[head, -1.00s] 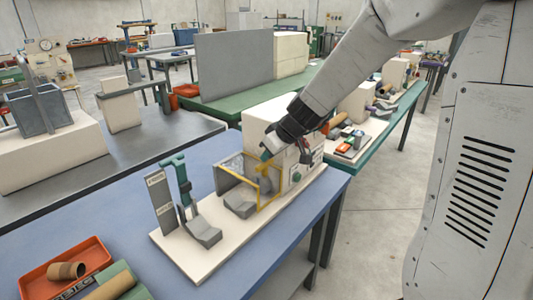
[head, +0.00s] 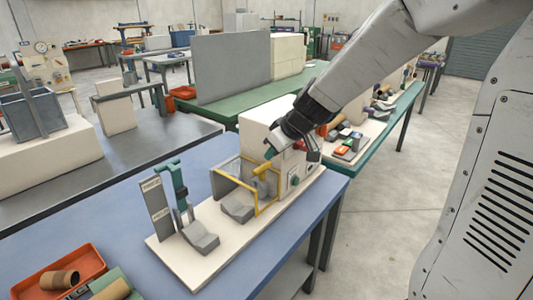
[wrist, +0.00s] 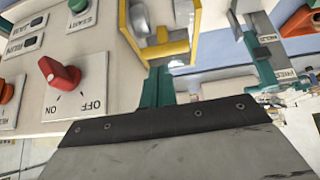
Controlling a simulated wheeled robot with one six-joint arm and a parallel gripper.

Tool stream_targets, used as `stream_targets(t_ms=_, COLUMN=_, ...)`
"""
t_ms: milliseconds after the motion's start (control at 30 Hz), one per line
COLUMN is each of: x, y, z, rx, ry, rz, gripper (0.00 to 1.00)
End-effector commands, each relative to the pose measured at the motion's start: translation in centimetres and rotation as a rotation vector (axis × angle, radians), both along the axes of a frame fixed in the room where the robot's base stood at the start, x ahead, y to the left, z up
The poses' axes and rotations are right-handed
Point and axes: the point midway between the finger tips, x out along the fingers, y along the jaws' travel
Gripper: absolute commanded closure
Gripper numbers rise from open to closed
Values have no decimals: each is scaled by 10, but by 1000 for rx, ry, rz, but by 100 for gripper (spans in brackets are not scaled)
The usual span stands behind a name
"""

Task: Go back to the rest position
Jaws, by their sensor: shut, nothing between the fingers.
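My gripper (head: 270,153) is in front of the cream winder housing (head: 262,118), just above the yellow-framed guard (head: 262,190). In the wrist view my teal fingertips (wrist: 156,86) are together and hold nothing. They are close to the yellow frame in that picture; I cannot tell whether they touch it. A red knob (wrist: 58,74) with ON and OFF labels is on the panel to their left, apart from them. A green button (wrist: 78,5) is above it. The grey upright plate and teal post (head: 180,186) stand at the left of the cream base (head: 180,262).
The winder stands on a blue table (head: 85,225). An orange tray (head: 60,292) with a brown roll is at its front left. A green table (head: 215,110) with a grey panel (head: 232,68) is behind. Clear floor (head: 420,150) lies to the right.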

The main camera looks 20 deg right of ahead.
Motion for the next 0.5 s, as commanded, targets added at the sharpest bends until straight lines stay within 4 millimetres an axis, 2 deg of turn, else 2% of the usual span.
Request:
stream_targets(t_ms=33, x=-11, y=-5, z=-2, rx=1, ry=-2, rz=-2, gripper=100)
stream_targets(t_ms=200, x=-38, y=-18, z=-11, rx=0, ry=-6, rz=2, gripper=100)
stream_targets(t_ms=333, x=-50, y=-25, z=-15, rx=1, ry=-5, rz=3, gripper=100)
stream_targets(t_ms=500, x=-57, y=-29, z=-17, rx=1, ry=-6, rz=3, gripper=100)
